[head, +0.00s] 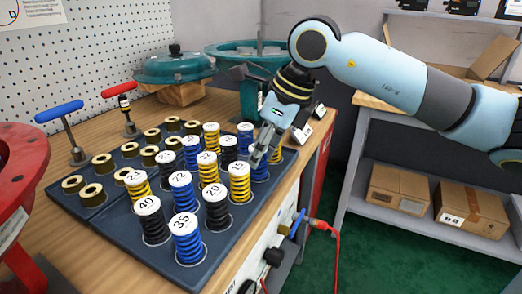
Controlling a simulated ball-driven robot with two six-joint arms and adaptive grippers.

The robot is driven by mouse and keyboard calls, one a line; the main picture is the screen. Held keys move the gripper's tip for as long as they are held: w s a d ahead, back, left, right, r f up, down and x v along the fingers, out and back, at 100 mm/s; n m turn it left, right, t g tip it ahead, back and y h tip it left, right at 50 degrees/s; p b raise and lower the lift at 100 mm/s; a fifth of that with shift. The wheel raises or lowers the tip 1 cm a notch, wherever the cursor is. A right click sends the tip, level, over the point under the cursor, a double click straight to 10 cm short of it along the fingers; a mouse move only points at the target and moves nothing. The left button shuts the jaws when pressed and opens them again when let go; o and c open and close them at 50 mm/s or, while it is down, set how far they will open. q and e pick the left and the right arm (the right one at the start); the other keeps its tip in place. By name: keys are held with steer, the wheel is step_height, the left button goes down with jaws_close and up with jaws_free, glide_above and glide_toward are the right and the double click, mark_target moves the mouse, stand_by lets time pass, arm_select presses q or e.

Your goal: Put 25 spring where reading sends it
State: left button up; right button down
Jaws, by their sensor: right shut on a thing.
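A dark tray (115,226) on the wooden bench holds several upright coil springs in blue, yellow and black, with white numbered caps. Nearest are a blue 35 spring (187,245), a black 40 spring (152,226) and a black 20 spring (217,214). A yellow spring (240,188) seems to read 15. I cannot make out a 25 on any cap. My right gripper (264,154) points down at the tray's right back corner. It is shut on a spring there, whose cap and number its fingers hide. A blue spring (260,174) shows just under the fingertips. My left gripper is out of view.
Several brass rings (92,194) sit at the tray's left. Blue-handled (59,112) and red-handled (119,90) tools stand behind. Green valve parts (173,67) are at the back, a red flanged body (20,170) at left. A shelf with boxes (470,207) stands right.

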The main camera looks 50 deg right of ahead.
steer(key=c, duration=0.9)
jaws_free()
steer(key=shift+f, duration=0.1)
steer(key=shift+r, duration=0.2)
steer(key=p+v, duration=0.7)
steer(key=v, duration=0.5)
steer(key=shift+p, duration=0.35)
